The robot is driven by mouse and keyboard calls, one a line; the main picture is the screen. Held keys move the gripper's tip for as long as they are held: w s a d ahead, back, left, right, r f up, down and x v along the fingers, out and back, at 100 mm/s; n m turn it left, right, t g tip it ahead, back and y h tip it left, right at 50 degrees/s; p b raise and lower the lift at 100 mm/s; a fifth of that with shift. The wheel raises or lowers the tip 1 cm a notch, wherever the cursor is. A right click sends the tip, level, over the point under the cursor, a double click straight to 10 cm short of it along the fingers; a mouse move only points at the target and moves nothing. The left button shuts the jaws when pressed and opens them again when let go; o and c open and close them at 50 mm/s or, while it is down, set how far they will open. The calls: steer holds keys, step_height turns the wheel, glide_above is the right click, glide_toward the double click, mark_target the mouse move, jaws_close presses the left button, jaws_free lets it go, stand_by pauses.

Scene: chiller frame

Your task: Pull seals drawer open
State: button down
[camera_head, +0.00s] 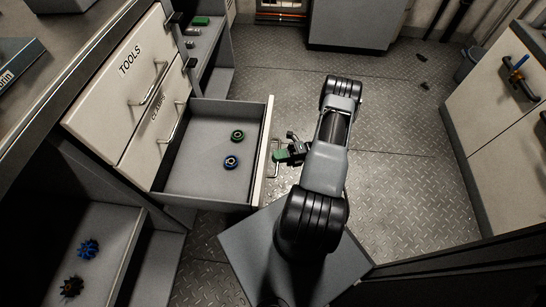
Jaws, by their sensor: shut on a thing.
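The seals drawer (205,198) stands pulled out at the bottom of the cabinet, at the left of the head view. I take it for the seals drawer by the rings inside; its front label is hidden from here. A green ring (238,135) and a blue ring (231,162) lie apart on its grey floor. Its bar handle (273,172) is on the outer face of its front. My gripper (277,156) is at this handle, shut on it. The fingertips are small and partly hidden here.
The TOOLS drawer (118,75) and the drawer below it (150,150) are closed. A shelf at lower left holds a blue knob (88,249) and a dark one (71,286). Patterned metal floor (400,170) lies clear right of my arm, up to a white cabinet (500,130).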

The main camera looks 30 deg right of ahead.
steer(key=shift+s+d, duration=0.2)
steer(key=shift+d, duration=0.15)
steer(key=c, duration=1.2)
jaws_free()
steer(key=shift+d, duration=0.1)
steer(key=v, duration=1.3)
steer(key=shift+s+d, duration=0.15)
steer(key=shift+d, duration=0.15)
